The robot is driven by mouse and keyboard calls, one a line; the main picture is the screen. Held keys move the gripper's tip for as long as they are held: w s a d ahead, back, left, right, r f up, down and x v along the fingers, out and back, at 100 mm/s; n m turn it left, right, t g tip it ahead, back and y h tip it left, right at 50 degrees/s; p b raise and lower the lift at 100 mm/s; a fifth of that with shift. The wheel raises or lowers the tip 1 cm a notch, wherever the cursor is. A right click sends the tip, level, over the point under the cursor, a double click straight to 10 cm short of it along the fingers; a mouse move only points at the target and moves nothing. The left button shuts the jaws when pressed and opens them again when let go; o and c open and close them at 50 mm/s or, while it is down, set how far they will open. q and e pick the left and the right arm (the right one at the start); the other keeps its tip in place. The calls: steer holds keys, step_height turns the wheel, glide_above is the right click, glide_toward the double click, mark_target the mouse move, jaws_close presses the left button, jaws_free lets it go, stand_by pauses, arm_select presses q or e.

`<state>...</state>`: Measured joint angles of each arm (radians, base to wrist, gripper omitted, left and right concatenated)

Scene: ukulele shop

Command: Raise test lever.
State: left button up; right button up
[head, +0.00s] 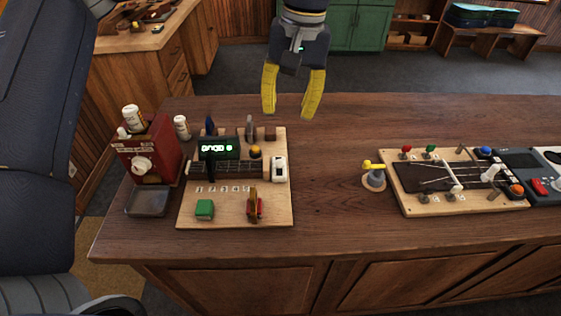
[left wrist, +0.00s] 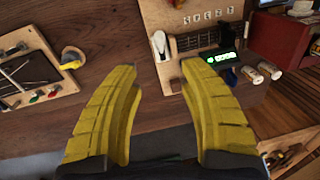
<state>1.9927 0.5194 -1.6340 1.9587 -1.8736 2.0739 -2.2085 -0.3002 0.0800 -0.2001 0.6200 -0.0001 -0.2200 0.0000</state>
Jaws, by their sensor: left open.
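My left gripper (head: 289,112) is open and empty above the back edge of the wooden counter, its yellow fingers pointing down. In the left wrist view its fingers (left wrist: 160,75) are wide apart with nothing between them. A light wooden board (head: 230,215) on the left of the counter carries a green-lit display (head: 218,148), a strip with strings, a blue upright piece (head: 211,126), a grey upright lever-like piece (head: 249,127), a white block (head: 279,169), a green block (head: 205,209) and a red-and-gold piece (head: 254,205). I cannot tell which part is the test lever. The gripper touches none of these.
A red box (head: 149,150) with white bottles and a grey tray (head: 149,203) stands left of the board. On the right are a yellow-topped knob (head: 373,174), a second board (head: 460,207) with small coloured levers, and a dark device (head: 540,186). The counter middle (head: 330,190) is clear.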

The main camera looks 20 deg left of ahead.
mark_target(279, 164)
arm_select(q)
steer(key=f, duration=0.5)
steer(key=a+f, duration=0.1)
steer(key=f, duration=1)
steer(key=shift+s+a+f, duration=0.2)
steer(key=shift+a, duration=0.2)
steer(key=shift+c, duration=0.2)
jaws_close()
